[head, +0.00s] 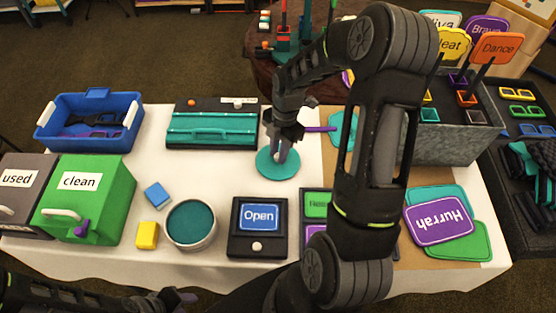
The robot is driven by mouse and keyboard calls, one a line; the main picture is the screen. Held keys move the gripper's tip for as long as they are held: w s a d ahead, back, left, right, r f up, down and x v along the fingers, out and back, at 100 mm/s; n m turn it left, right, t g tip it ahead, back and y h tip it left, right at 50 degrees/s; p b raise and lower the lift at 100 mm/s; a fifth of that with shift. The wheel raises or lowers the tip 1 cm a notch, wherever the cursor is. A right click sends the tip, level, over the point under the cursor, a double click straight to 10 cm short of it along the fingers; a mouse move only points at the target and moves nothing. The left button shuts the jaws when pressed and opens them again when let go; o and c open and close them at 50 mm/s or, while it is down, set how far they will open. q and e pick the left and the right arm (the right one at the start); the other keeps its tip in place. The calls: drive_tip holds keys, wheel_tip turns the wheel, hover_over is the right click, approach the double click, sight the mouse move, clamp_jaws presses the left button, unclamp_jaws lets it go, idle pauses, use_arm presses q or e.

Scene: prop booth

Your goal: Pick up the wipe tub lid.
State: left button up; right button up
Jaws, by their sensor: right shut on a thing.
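The wipe tub lid is a round teal disc (278,170) near the middle of the white table. My right gripper (280,154) reaches down over it from above and is shut on the small grip at its centre. I cannot tell whether the lid touches the table or hangs just above it.
A black case with a teal front (212,130) lies behind and left. A blue block (158,195), yellow block (147,235), green "clean" box (85,200) and blue bin (90,122) stand left. Purple "Hurrah" sign (438,217) lies right.

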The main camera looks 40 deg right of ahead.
drive_tip(key=shift+r, duration=0.1)
clamp_jaws()
wheel_tip(320, 180, up, 10)
drive_tip(key=b, duration=0.1)
idle(0.4)
idle(0.4)
